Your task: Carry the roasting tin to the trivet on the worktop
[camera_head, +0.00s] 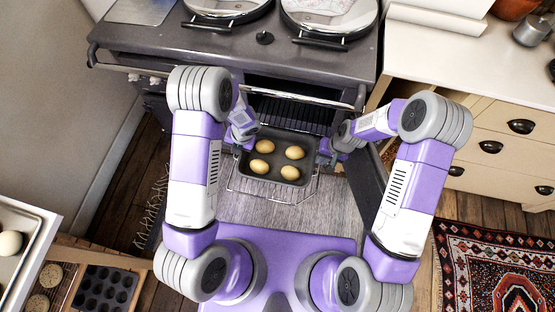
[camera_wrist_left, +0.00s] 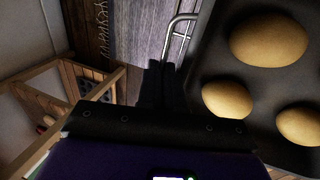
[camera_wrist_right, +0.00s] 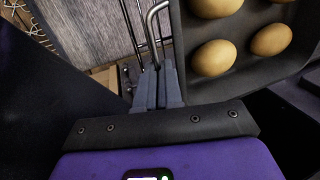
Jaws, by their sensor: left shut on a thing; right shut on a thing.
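The roasting tin (camera_head: 289,181) is a dark grey rectangular pan holding several round golden-brown pieces of food. It is level in front of the open oven, above a wire rack (camera_head: 262,191). My left gripper (camera_head: 239,148) is shut at the tin's left side; its fingers also show in the left wrist view (camera_wrist_left: 163,84). The exact grip points are partly hidden. The worktop (camera_head: 440,62) is at the right; I cannot make out the trivet.
The dark range cooker (camera_head: 300,62) has two round lids on top. The open oven door (camera_head: 367,195) stands right of the tin. Drawers (camera_head: 500,150) are under the worktop, which has bare room and a metal pot (camera_head: 531,30). A patterned rug (camera_head: 490,270) lies at the right.

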